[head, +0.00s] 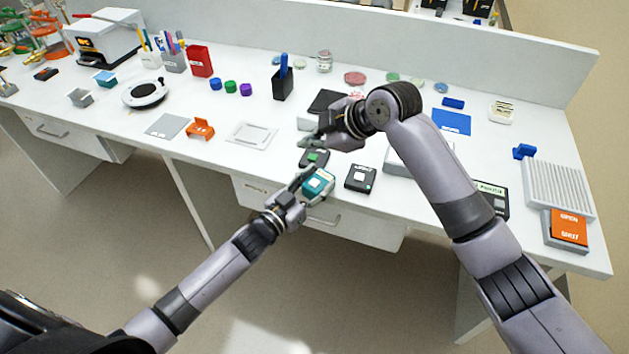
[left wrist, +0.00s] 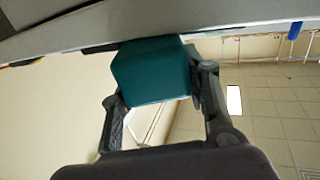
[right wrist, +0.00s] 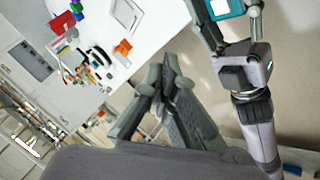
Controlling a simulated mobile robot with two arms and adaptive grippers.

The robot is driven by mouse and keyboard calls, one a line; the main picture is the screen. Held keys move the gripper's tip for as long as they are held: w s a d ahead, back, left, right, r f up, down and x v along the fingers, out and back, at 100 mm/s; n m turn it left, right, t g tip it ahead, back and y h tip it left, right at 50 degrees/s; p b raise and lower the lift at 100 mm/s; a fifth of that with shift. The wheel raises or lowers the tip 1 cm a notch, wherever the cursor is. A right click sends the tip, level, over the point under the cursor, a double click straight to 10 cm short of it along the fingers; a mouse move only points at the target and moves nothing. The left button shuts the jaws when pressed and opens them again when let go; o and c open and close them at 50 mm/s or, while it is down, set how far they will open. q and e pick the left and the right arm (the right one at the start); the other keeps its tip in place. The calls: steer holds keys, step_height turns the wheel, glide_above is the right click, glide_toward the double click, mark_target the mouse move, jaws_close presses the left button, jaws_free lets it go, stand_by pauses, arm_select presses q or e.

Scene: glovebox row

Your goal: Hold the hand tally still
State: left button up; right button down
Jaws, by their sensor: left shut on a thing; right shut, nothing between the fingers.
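The hand tally looks to be the teal box with a pale square on its face (head: 318,184) at the table's front edge. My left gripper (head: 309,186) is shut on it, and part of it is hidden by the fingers. In the left wrist view the teal body (left wrist: 150,75) sits between the two fingers (left wrist: 155,98). My right gripper (head: 312,142) is shut and empty, a little above and behind the tally in the head view. In the right wrist view its fingertips (right wrist: 165,75) are together, and the teal tally (right wrist: 225,8) shows at the top edge.
A white frame tray (head: 251,133) and an orange holder (head: 200,129) lie to the left. Bare table lies around the tray.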

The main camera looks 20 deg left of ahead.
mark_target(313, 184)
steer(key=shift+f, duration=0.15)
steer(key=shift+f, duration=4.4)
steer(key=shift+f, duration=0.35)
steer(key=shift+d+f, duration=0.1)
steer(key=shift+f, duration=0.35)
steer(key=shift+r, duration=0.85)
steer(key=shift+r, duration=2.55)
